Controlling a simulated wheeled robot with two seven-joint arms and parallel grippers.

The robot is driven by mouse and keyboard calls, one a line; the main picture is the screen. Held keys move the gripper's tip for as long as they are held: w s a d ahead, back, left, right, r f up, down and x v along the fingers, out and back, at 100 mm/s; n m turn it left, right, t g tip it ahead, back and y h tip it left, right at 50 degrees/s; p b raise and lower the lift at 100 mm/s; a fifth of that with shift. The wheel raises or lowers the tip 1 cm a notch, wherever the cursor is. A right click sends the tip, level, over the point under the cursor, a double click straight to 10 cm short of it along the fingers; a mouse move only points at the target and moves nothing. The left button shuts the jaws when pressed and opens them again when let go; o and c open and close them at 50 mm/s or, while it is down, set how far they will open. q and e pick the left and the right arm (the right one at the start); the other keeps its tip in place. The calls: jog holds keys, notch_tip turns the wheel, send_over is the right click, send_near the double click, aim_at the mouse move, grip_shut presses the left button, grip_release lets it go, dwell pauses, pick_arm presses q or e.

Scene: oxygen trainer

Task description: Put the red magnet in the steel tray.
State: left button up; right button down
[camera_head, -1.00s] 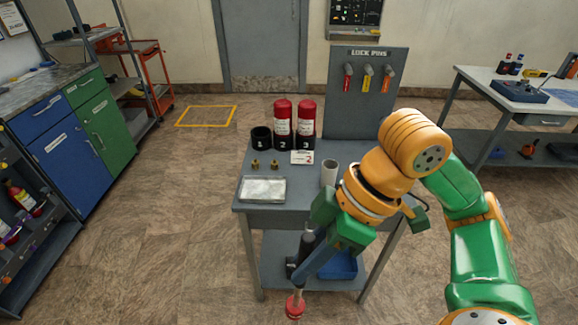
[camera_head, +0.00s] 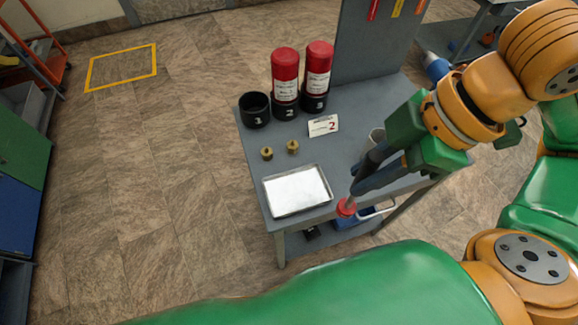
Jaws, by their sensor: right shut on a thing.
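The red magnet (camera_head: 346,208) is a small red disc on a short grey stem. My right gripper (camera_head: 353,194) is shut on it by the stem, with the disc hanging below the dark fingers. The steel tray (camera_head: 297,190) is a shallow, bright, empty rectangle on the grey table, near its front left corner. In the picture the magnet is just right of the tray's front right corner, by the table's front edge, and not over the tray. Its exact height cannot be told. My left gripper is not in view.
Behind the tray stand two small brass pieces (camera_head: 267,153), a "2" card (camera_head: 323,126), an empty black holder (camera_head: 255,108) and two red cylinders (camera_head: 285,74) in holders. A blue bin (camera_head: 352,219) is below the table.

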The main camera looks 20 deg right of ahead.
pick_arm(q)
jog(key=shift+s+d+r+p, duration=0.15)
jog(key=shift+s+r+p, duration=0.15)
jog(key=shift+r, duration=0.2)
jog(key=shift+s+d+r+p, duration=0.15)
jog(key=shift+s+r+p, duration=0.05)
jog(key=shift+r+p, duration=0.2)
pick_arm(e)
jog(key=w+a+f, duration=0.5)
jog(key=w+f, duration=0.6)
jog(key=f, duration=0.1)
jog(key=shift+f, duration=0.45)
jog(key=c, duration=0.7)
grip_release()
jog(key=shift+c, duration=0.2)
